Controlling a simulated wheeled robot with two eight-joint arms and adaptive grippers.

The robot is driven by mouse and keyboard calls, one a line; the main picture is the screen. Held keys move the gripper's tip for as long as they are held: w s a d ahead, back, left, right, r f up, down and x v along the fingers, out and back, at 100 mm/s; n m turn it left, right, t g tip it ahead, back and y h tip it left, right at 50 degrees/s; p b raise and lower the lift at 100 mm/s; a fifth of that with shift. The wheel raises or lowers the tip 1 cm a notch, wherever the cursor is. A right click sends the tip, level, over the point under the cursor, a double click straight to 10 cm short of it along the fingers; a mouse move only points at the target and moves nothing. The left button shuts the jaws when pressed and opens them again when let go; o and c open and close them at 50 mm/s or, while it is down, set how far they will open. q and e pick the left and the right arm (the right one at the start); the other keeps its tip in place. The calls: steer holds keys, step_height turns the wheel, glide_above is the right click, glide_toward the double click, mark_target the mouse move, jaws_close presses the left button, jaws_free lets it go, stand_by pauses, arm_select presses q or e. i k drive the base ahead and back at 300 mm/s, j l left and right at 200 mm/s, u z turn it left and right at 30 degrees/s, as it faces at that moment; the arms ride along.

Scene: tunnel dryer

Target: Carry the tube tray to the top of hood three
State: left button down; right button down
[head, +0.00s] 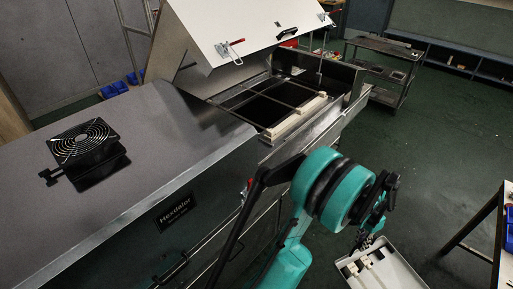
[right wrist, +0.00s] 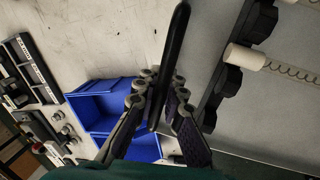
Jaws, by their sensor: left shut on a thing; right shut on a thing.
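The tube tray (head: 408,268) is a pale shallow tray with white tubes, partly cut off at the bottom of the head view. My left gripper (head: 370,238) is at the tray's far edge and shut on it; its fingertips are small and dark here. In the right wrist view the grey tray floor (right wrist: 285,105) shows with a white tube (right wrist: 245,57), a spring and black holders. My right gripper (right wrist: 158,98) is shut on a black bar handle (right wrist: 172,55) beside the tray. A closed grey hood top (head: 130,130) is at left; which hood is number three is not readable.
A black fan (head: 85,145) sits on the grey hood top. A white hood lid (head: 235,30) stands raised over an open bay (head: 265,105). A cart (head: 385,60) stands behind; a table (head: 500,225) is at right.

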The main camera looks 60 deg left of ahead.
mark_target(115, 184)
steer(key=i+z, duration=0.15)
steer(key=z, duration=0.2)
steer(key=i+z, duration=0.15)
steer(key=z, duration=0.2)
steer(key=i+j+z, duration=0.1)
steer(key=z, duration=0.25)
steer(key=i+l+u, duration=0.15)
steer(key=i, duration=0.15)
steer(key=u, duration=0.6)
steer(key=l+u, duration=0.15)
steer(key=u, duration=0.45)
steer(key=l+u, duration=0.1)
steer(key=u, duration=0.45)
steer(key=l+u, duration=0.1)
steer(key=u, duration=1.1)
steer(key=l+u, duration=0.1)
steer(key=u, duration=0.5)
steer(key=k+u, duration=0.1)
steer(key=u, duration=1.05)
steer(key=k+l, duration=0.05)
